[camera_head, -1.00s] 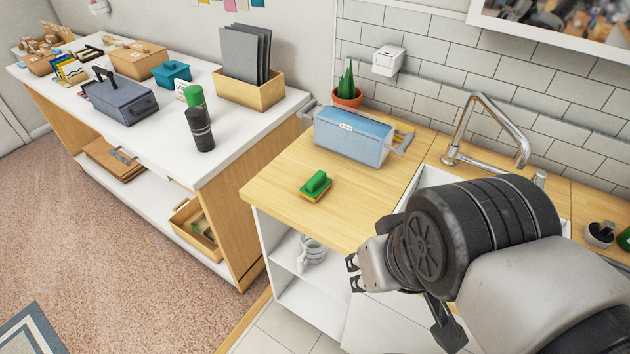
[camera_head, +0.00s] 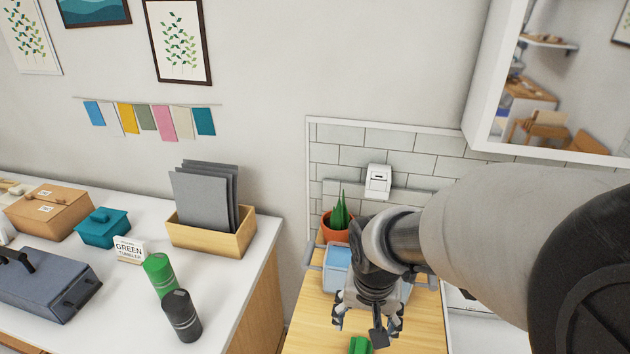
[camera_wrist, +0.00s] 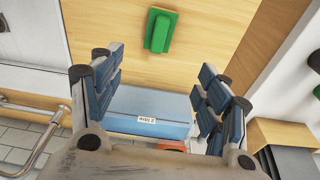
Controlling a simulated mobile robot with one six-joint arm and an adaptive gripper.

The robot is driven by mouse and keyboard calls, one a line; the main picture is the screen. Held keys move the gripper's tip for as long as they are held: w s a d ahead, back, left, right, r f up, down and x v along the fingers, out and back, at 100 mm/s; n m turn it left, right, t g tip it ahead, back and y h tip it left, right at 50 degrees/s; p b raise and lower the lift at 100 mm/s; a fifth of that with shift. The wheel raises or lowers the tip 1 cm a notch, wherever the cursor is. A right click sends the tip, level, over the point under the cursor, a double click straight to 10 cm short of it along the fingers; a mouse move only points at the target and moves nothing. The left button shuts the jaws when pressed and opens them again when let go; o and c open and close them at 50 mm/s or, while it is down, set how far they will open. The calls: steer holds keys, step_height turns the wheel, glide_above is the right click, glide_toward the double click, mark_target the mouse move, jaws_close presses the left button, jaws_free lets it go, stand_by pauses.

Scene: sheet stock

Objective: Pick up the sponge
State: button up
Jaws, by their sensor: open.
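The green sponge (camera_head: 360,345) lies on the wooden counter (camera_head: 318,308), cut off by the bottom edge of the head view. In the wrist view the sponge (camera_wrist: 160,31) is whole, with a raised grip on top, lying flat and clear of other things. My gripper (camera_head: 368,325) is over the counter, between the blue box and the sponge in the head view. In the wrist view my gripper (camera_wrist: 165,75) has its padded fingers spread wide with nothing between them. The sponge is beyond the fingertips and apart from them.
A blue lidded box (camera_wrist: 150,110) with a label stands on the counter close by my gripper. A potted plant (camera_head: 338,220) stands behind it. A white table (camera_head: 225,290) holds two tumblers (camera_head: 182,315).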

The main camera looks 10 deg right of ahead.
mark_target(361, 352)
steer(key=f+b, duration=0.1)
steer(key=f, duration=0.2)
steer(key=f+b, duration=0.1)
steer(key=f, duration=0.3)
steer(key=w+d+f+b, duration=0.1)
steer(key=f+b, duration=0.1)
steer(key=f, duration=0.2)
steer(key=shift+f, duration=0.1)
steer(key=f+b, duration=0.2)
steer(key=f, duration=0.3)
steer(key=shift+w+b, duration=0.2)
steer(key=shift+b, duration=0.1)
steer(key=shift+w+f, duration=0.15)
steer(key=shift+f, duration=0.3)
steer(key=shift+r, duration=0.1)
steer(key=c, duration=1.1)
steer(key=shift+r, duration=0.15)
steer(key=shift+c, duration=0.2)
